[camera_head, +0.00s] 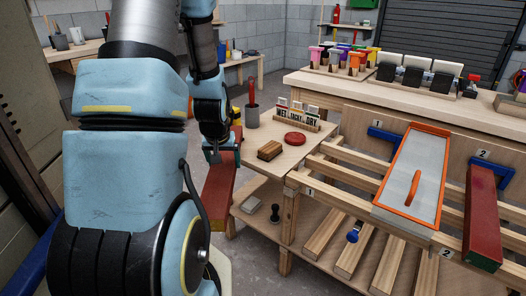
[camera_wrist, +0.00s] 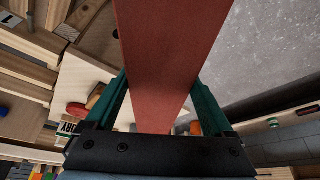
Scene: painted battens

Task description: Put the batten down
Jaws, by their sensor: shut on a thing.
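A long red batten (camera_head: 218,192) hangs beside the left end of the wooden bench, clear of the rack. My gripper (camera_head: 222,152) is shut on it near its far end. In the wrist view the batten (camera_wrist: 172,45) runs between the two green fingers of my gripper (camera_wrist: 160,100). A second red batten (camera_head: 482,215) lies across the rack rails at the right, by the blue bracket marked 2 (camera_head: 493,172). The blue bracket marked 1 (camera_head: 385,141) is at the back of the rack (camera_head: 335,196).
An orange-rimmed grey panel with a handle (camera_head: 425,165) lies across the rails between the brackets. A brush block (camera_head: 270,150), a red disc (camera_head: 295,138), a dark cup (camera_head: 252,116) and a card holder (camera_head: 297,118) stand on the side top. Loose timber lies on the lower shelf (camera_head: 300,245).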

